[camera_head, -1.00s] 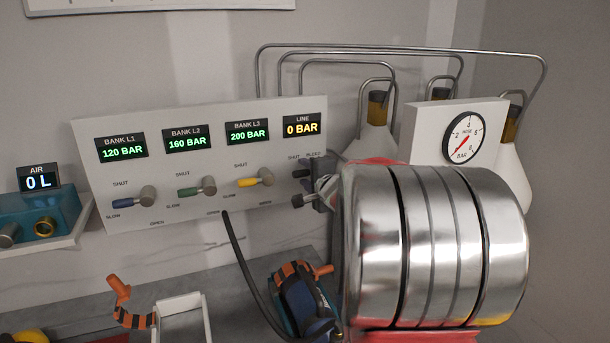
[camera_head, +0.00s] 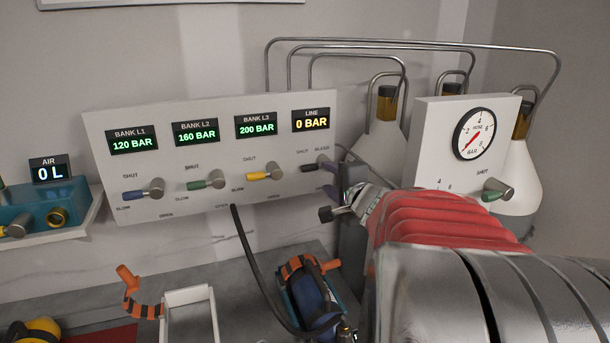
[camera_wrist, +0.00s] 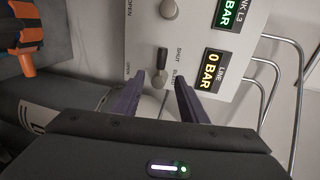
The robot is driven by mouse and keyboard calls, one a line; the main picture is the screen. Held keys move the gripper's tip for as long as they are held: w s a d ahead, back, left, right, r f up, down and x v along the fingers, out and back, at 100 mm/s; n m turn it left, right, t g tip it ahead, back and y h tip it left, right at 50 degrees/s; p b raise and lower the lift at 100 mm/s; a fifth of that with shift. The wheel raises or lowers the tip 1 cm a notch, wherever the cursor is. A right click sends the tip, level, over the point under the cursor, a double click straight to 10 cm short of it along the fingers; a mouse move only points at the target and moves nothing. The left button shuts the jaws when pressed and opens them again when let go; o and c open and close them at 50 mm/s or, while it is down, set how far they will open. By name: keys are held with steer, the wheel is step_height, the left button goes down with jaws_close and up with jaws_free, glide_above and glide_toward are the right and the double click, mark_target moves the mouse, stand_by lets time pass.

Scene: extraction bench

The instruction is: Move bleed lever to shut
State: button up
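The bleed lever (camera_head: 310,167) is a small dark lever at the lower right of the grey bank panel, under the SHUT and BLEED labels. No contact shows. In the head view my gripper (camera_head: 328,179) is at the panel's right edge, and the lever is partly hidden.
The LINE display (camera_head: 311,119) reads 0 BAR. The yellow-handled lever (camera_head: 260,176) is left of the bleed lever. A hose gauge box (camera_head: 440,140) and cylinders (camera_head: 385,130) stand at right.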

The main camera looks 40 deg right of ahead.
steer(key=shift+v, duration=1.2)
steer(key=shift+a, duration=0.1)
